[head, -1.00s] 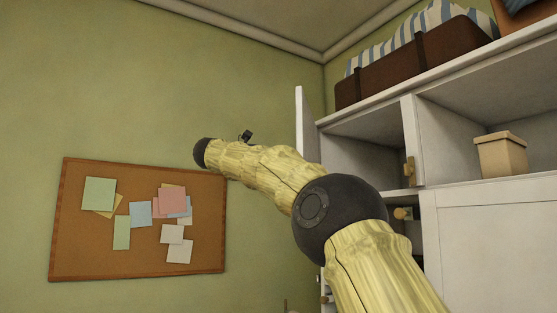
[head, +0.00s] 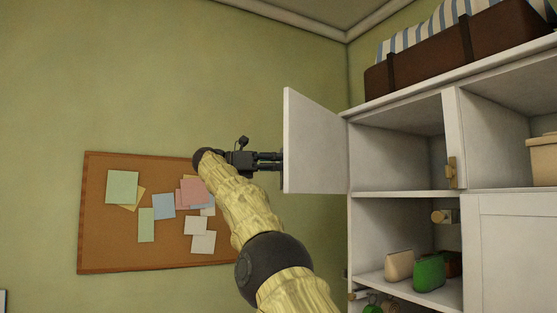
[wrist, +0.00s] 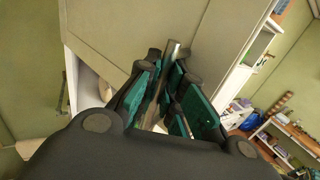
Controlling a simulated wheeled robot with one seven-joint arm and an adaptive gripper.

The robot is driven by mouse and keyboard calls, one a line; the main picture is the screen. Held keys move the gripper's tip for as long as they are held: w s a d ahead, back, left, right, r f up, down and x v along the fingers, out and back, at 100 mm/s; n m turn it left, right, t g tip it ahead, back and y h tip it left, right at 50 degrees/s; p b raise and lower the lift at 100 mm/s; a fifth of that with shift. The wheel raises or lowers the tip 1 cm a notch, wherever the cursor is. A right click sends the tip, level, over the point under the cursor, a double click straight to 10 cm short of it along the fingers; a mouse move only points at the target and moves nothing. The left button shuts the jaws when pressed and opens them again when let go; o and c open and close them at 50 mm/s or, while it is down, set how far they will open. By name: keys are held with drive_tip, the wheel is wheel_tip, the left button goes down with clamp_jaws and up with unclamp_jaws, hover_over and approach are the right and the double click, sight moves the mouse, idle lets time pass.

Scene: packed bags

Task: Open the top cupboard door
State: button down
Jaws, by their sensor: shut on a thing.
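The top cupboard door (head: 314,142) is a white panel that stands swung out from the left side of the cupboard, so the upper left compartment (head: 395,160) is open to view. My gripper (head: 272,161) is at the free left edge of the door, on its far side, and the fingertips are partly hidden behind the panel. In the wrist view, the green-padded fingers (wrist: 172,88) are closed around a metal bar handle (wrist: 173,52) on the door face (wrist: 150,25).
A cork board (head: 130,240) with paper notes hangs on the green wall behind my arm. A brown case (head: 430,70) lies on top of the cupboard. Small bags, including a green one (head: 429,273), stand on a lower shelf. A beige box (head: 543,160) sits at the right.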

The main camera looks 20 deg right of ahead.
drive_tip(key=shift+d+r, duration=0.15)
drive_tip(key=shift+r, duration=0.45)
drive_tip(key=c, duration=1.7)
unclamp_jaws()
drive_tip(key=shift+o, duration=0.9)
drive_tip(key=shift+d+f, duration=0.2)
drive_tip(key=shift+d, duration=0.15)
drive_tip(key=shift+a, duration=0.2)
drive_tip(key=shift+w, duration=0.1)
drive_tip(key=shift+d+f, duration=0.1)
